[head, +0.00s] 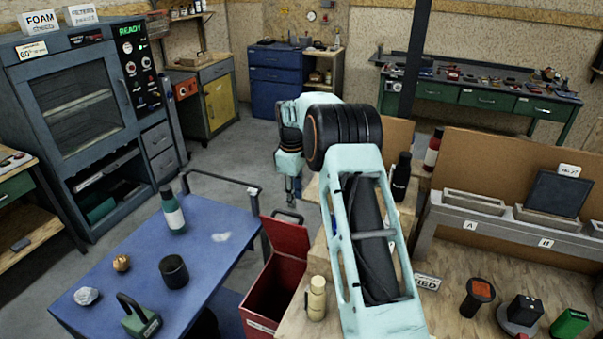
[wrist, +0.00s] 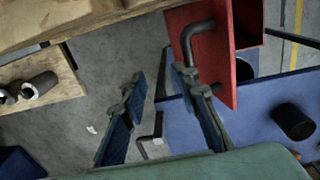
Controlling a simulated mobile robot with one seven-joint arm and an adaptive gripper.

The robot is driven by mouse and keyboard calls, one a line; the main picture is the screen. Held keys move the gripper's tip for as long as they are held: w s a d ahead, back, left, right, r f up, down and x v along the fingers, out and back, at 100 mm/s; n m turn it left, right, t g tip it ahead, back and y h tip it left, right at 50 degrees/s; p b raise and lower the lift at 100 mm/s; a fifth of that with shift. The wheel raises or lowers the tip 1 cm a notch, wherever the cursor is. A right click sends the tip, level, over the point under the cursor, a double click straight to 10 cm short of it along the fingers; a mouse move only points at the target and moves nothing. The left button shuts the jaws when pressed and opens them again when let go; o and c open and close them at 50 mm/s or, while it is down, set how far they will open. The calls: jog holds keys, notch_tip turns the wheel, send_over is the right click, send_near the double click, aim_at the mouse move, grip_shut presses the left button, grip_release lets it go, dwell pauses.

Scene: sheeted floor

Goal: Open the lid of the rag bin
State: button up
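The red rag bin (head: 252,325) stands between the blue table and the wooden bench in the head view. Its red lid (head: 284,238) is raised at the far side, with a dark handle (head: 289,214) at its top, and the dark inside shows. In the wrist view the lid (wrist: 222,88) and its bent dark handle (wrist: 188,42) are at upper right. My gripper (wrist: 160,92) is open and empty there, its right finger close to the lid; I cannot tell whether they touch.
A blue table (head: 215,270) at left carries a bottle (head: 173,212), a black cup (head: 174,271) and a green weight (head: 140,318). A cart handle rail (head: 222,181) stands behind it. A wooden bench (head: 440,310) lies right of the bin, with a tan bottle (head: 317,298) near its edge.

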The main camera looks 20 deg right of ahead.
jog(key=w+d+r, duration=0.3)
jog(key=w, duration=0.1)
jog(key=shift+d+r, duration=0.15)
jog(key=shift+r, duration=0.1)
dwell(0.4)
jog(key=shift+w, duration=0.1)
notch_tip(320, 180, up, 8)
jog(key=shift+s+f, duration=0.2)
jog(key=shift+f, duration=0.05)
dwell(0.5)
